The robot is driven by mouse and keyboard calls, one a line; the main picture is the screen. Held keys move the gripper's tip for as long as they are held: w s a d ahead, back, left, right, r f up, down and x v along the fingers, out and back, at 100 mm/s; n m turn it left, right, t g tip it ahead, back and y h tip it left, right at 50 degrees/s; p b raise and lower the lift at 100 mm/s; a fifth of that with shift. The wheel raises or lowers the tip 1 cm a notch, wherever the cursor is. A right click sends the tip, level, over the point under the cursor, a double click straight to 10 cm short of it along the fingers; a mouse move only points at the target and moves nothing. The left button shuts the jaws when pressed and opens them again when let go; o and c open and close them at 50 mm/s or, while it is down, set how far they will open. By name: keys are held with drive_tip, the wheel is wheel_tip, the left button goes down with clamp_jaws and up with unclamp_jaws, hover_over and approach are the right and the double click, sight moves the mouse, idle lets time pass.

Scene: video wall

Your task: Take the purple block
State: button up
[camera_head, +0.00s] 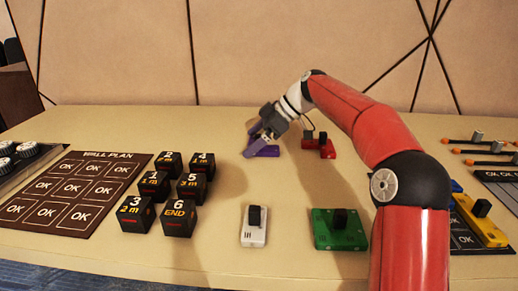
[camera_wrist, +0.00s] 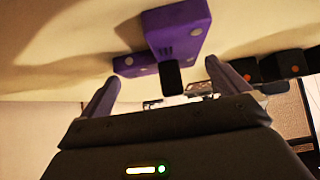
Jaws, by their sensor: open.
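The purple block (camera_head: 266,151) lies on the table near the back middle in the head view, partly covered by my gripper (camera_head: 256,138). In the wrist view the purple block (camera_wrist: 182,38) shows as an L shape with pale round dots and a black knob (camera_wrist: 170,78). My gripper (camera_wrist: 161,92) is open, its two fingers apart. The black knob shows between the fingers in the wrist view. I cannot tell whether the fingers touch the block.
A red block (camera_head: 319,145) lies just right of the purple one. A white block (camera_head: 254,228) and a green block (camera_head: 339,232) stand nearer the front. Several black numbered cubes (camera_head: 173,190) and a brown wall plan board (camera_head: 78,190) lie left. Yellow block (camera_head: 482,222) lies right.

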drive_tip(key=c, duration=1.2)
